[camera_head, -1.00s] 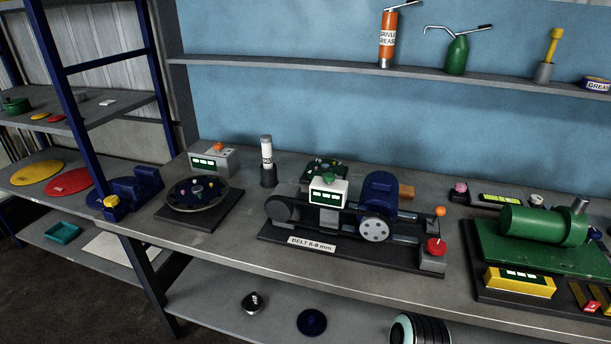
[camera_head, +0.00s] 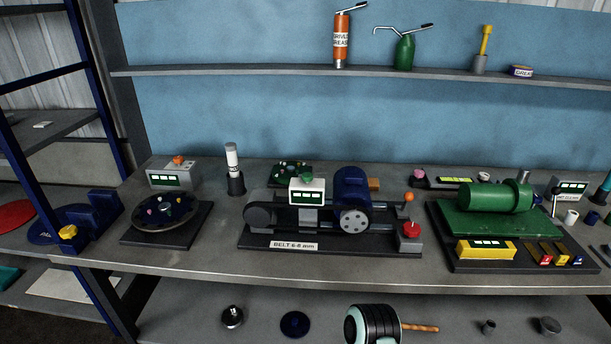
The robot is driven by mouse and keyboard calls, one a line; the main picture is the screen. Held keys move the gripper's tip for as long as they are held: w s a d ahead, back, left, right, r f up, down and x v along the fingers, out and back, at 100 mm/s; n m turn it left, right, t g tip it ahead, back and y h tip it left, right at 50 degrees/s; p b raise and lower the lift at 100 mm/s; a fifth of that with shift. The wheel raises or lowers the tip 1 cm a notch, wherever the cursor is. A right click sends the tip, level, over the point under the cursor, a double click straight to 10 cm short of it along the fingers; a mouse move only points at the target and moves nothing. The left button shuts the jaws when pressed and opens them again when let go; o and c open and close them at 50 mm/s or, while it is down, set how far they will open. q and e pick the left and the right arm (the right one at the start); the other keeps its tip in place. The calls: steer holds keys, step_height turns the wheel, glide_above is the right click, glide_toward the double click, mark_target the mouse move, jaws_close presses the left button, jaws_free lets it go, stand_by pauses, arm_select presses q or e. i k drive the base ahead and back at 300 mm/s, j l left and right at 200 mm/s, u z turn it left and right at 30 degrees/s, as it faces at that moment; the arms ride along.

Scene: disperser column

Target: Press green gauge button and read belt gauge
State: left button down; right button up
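The belt gauge (camera_head: 307,193) is a white box with a dark green display, standing over the belt rig in the middle of the bench. The green button (camera_head: 306,178) sits on its top. The display's reading is too small to make out. The belt rig has a black base with a label (camera_head: 294,245) that reads "BELT 6-8 mm", a dark pulley (camera_head: 260,215) at left and a blue motor (camera_head: 351,188) with a grey pulley at right. Neither of my grippers shows in the head view.
A red button (camera_head: 410,230) and an orange knob (camera_head: 408,197) stand at the rig's right end. A grey gauge box with an orange button (camera_head: 178,161) and a round dial plate (camera_head: 165,211) are at left. A green machine (camera_head: 487,197) is at right. Bare bench (camera_head: 340,268) lies in front.

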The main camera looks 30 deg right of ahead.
mark_target(307, 177)
steer(key=z, duration=1.6)
